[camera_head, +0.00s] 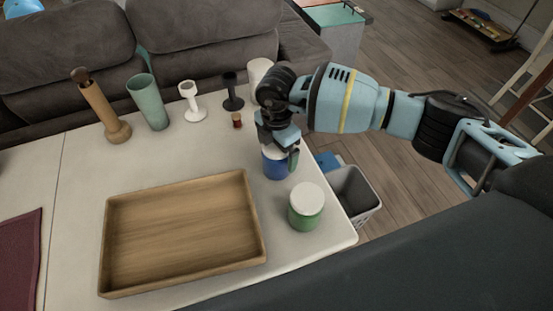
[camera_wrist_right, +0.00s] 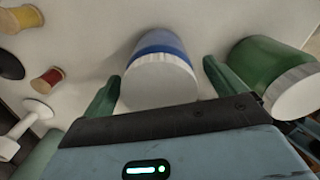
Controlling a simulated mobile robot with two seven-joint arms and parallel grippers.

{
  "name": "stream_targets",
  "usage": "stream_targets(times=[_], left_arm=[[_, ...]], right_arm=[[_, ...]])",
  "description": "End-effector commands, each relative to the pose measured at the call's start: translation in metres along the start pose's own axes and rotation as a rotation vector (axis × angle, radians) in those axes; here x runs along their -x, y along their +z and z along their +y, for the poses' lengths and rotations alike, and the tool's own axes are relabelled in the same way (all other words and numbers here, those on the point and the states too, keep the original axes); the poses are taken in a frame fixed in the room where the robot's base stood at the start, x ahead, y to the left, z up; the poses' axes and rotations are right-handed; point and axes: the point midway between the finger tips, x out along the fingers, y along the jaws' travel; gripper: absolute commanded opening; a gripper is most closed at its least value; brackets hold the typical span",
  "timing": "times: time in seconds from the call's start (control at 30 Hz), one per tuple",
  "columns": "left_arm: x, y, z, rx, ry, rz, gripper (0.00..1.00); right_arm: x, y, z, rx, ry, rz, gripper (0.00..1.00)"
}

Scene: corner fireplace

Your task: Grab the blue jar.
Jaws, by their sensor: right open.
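The blue jar (camera_head: 274,166) with a white lid stands on the white table near its right edge. In the right wrist view the blue jar (camera_wrist_right: 158,69) lies between the two green fingers of my right gripper (camera_wrist_right: 158,82), one finger on each side. My right gripper (camera_head: 281,152) is open and comes down over the jar from above, hiding much of its top in the head view. My left gripper is not in view.
A green jar with a white lid (camera_head: 306,206) stands close by, toward the front. A wooden tray (camera_head: 255,258) fills the table's left front. A green cup (camera_head: 148,101), a wooden vase (camera_head: 103,110) and candle holders (camera_head: 194,104) stand behind. A grey bin (camera_head: 357,191) is beside the table.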

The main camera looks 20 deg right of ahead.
Motion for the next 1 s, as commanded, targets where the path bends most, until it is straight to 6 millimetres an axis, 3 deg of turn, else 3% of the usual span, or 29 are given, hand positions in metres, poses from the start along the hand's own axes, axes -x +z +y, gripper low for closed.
stream_targets(times=[0.2, 0.47, 0.87, 1.0], left_arm=[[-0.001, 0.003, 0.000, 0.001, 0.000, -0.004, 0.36], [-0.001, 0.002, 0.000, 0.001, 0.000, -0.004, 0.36], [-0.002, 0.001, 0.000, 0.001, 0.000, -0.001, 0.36], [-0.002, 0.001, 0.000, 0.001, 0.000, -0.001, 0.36]], right_arm=[[-0.024, 0.000, 0.000, 0.000, -0.001, 0.000, 0.96], [-0.024, 0.000, 0.000, 0.000, 0.000, 0.000, 0.96], [-0.024, 0.000, 0.000, 0.000, 0.000, 0.000, 0.43], [-0.024, 0.000, 0.001, 0.000, 0.001, 0.001, 0.41]])
